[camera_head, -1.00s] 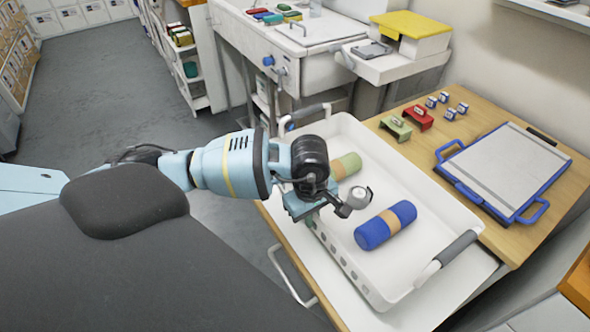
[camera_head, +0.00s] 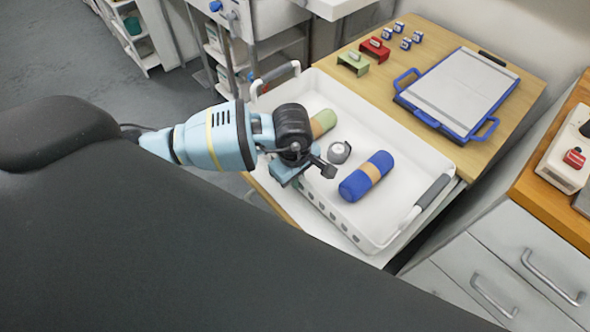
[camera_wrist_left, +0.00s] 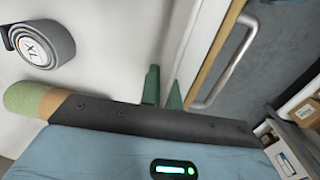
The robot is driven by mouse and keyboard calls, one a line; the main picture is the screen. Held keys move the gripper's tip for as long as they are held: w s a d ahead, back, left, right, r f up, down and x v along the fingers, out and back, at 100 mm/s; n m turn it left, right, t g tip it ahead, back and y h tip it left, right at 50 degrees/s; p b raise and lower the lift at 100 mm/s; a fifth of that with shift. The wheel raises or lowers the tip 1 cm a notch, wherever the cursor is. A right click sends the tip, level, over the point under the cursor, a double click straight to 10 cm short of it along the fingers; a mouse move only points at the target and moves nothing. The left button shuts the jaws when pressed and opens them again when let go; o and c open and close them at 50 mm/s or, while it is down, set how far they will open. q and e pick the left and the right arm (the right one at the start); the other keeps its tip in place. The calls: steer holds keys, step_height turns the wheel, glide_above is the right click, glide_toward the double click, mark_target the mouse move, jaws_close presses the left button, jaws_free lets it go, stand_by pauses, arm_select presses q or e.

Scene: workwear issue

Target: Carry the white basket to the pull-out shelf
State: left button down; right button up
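The white basket (camera_head: 372,232) is a shallow tray with a grey-gripped handle at each end. It appears to rest on the pull-out shelf (camera_head: 459,187), a white board with a wooden front edge, partly hidden beneath it. My left gripper (camera_head: 294,172) is at the basket's near long wall. In the left wrist view its green fingers (camera_wrist_left: 163,90) stand close together, one on each side of the white wall, and look shut on it. Inside lie a blue roll (camera_head: 354,186) with a tan band, a green roll (camera_head: 323,122) and a grey coiled strap (camera_head: 339,152). My right gripper is out of view.
Behind the basket is a wooden top with a blue-framed board (camera_head: 458,90), a red block (camera_head: 375,48), a green block (camera_head: 352,63) and several small cubes. A drawer cabinet (camera_head: 500,262) stands at the right. The shelf's bar handle (camera_wrist_left: 228,62) shows in the left wrist view.

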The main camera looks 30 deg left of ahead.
arm_select(q)
steer(key=shift+w+f, duration=0.15)
steer(key=shift+f, duration=0.1)
steer(key=shift+f, duration=0.15)
steer(key=c, duration=1.7)
jaws_free()
steer(key=shift+o, duration=0.3)
steer(key=shift+f, duration=0.1)
step_height(320, 180, up, 12)
steer(key=s, duration=0.1)
steer(key=shift+a+p, duration=0.15)
steer(key=shift+p, duration=0.2)
